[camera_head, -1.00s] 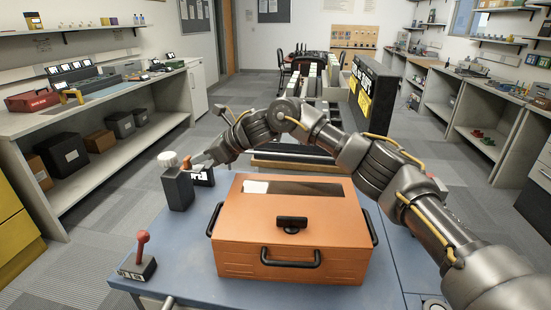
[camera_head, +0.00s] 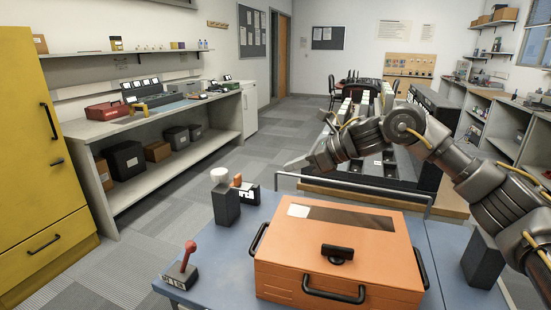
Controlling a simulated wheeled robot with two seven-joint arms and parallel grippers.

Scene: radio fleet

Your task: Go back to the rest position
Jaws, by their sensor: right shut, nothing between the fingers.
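My right arm comes in from the right and reaches over the far side of the blue table (camera_head: 235,255). My right gripper (camera_head: 297,165) is at the arm's left end, above and beyond the table's far edge. It is shut and empty, touching nothing that I can see. My left gripper is not in view.
An orange case (camera_head: 340,255) with black handles fills the middle of the table. A dark block with a white knob (camera_head: 225,203), a small black labelled item (camera_head: 249,194) and a red-handled lever (camera_head: 183,268) stand left of it. A yellow cabinet (camera_head: 50,150) stands at left.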

